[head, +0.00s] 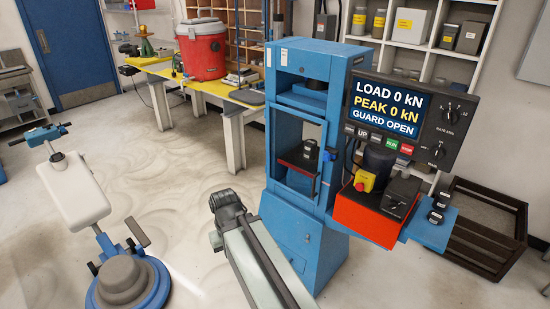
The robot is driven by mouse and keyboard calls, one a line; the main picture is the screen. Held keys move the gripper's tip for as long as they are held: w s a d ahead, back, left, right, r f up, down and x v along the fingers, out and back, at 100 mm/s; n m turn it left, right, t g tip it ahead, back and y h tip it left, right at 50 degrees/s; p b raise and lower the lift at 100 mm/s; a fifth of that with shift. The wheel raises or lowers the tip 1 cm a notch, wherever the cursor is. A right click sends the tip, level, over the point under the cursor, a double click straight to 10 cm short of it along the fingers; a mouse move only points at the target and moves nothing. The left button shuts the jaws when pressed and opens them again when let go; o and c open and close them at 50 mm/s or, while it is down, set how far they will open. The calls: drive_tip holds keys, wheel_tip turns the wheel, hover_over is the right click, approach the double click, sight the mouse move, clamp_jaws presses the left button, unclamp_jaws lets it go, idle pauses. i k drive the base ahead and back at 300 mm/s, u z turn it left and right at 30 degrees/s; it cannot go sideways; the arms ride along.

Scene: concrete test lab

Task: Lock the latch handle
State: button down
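A blue test press (322,240) stands at the centre, with a window-like opening in its front. A clear guard panel in a blue frame (320,178) seems to stand at this opening, with a small dark fitting on its right side; I cannot tell whether that is the latch handle. A small dark block with a white label (310,148) sits inside on a dark red plate. The display (388,107) reads "LOAD 0 kN", "PEAK 0 kN" and "GUARD OPEN". My arm reaches up from the bottom, left of the press, ending in a dark joint; I see no gripper fingers.
A red control box (370,219) with a yellow-and-red stop button juts out at the press's right. Small dark weights (436,213) stand on a blue shelf beside it. A dark slatted crate (480,265) lies at right. A floor machine (128,286) stands at left, with open floor between.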

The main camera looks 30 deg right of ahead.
sight(328, 156)
drive_tip(key=u, duration=0.25)
drive_tip(key=i, duration=1)
drive_tip(key=z, duration=0.1)
